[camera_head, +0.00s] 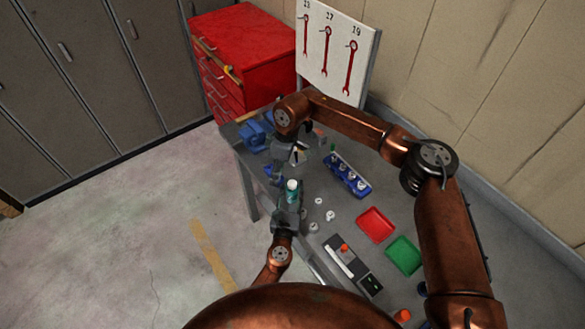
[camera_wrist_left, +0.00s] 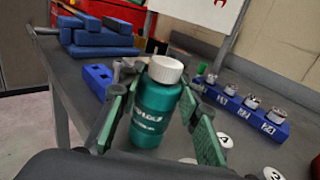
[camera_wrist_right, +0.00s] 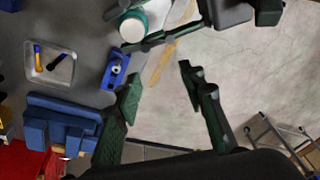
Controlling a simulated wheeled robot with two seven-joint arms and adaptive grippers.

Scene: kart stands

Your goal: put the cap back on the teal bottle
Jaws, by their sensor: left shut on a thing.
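The teal bottle (camera_head: 292,195) stands upright in my left gripper (camera_head: 289,207), near the front edge of the table. In the left wrist view the bottle (camera_wrist_left: 153,115) is between the two fingers, which are shut on its sides. The white cap (camera_wrist_left: 165,69) sits on the bottle's top; I cannot tell how tightly. The cap (camera_wrist_right: 133,28) also shows from above in the right wrist view, beyond the fingertips. My right gripper (camera_wrist_right: 160,78) is open and empty, with its fingers spread. In the head view the right gripper (camera_head: 292,155) is just behind the bottle, partly hidden by its arm.
Blue blocks (camera_wrist_left: 98,38) are stacked at the table's far end. A blue holder (camera_head: 347,175) with several sockets stands right of the bottle. White numbered discs (camera_head: 330,215), a red tray (camera_head: 376,225) and a green tray (camera_head: 403,256) lie further along. A tool tray (camera_wrist_right: 50,64) is nearby.

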